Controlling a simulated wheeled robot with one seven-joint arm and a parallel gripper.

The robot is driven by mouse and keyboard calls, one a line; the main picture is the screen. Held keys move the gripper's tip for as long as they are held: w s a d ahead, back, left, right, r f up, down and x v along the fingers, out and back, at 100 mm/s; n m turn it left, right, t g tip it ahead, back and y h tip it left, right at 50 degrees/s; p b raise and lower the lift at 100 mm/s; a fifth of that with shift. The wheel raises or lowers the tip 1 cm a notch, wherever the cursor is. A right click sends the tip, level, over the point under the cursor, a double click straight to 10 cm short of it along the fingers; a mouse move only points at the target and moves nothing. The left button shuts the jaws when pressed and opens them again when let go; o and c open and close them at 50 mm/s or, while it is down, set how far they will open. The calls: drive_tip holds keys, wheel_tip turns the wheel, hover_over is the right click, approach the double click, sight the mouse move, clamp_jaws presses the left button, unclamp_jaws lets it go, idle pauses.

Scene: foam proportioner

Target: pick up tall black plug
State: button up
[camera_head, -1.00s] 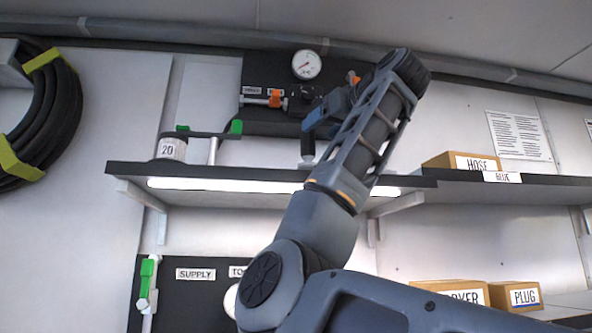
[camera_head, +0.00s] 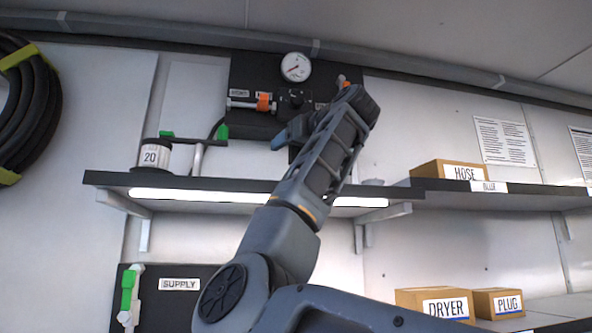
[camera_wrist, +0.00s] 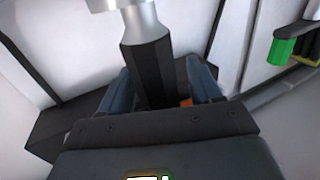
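The tall black plug (camera_wrist: 147,65) shows in the wrist view as a faceted black body with a silver neck and a pale round end at the top of the picture. My gripper (camera_wrist: 160,75) has its two blue-grey fingers apart, one on each side of the black body. A narrow gap shows at the right finger; I cannot tell whether the left finger touches the plug. In the head view my gripper (camera_head: 291,137) is above the shelf, in front of the dark panel. A dark part of the plug (camera_head: 293,154) shows just below it, its lower end hidden by my arm.
The lit shelf (camera_head: 110,180) carries a reel marked 20 (camera_head: 155,155) and a green-ended handle (camera_head: 197,157) at left. The dark panel (camera_head: 245,85) has a gauge (camera_head: 296,67) and an orange-collared fitting (camera_head: 264,103). A HOSE box (camera_head: 450,170) stands at right.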

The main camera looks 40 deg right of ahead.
clamp_jaws()
idle(0.4)
drive_tip(key=shift+r, duration=0.15)
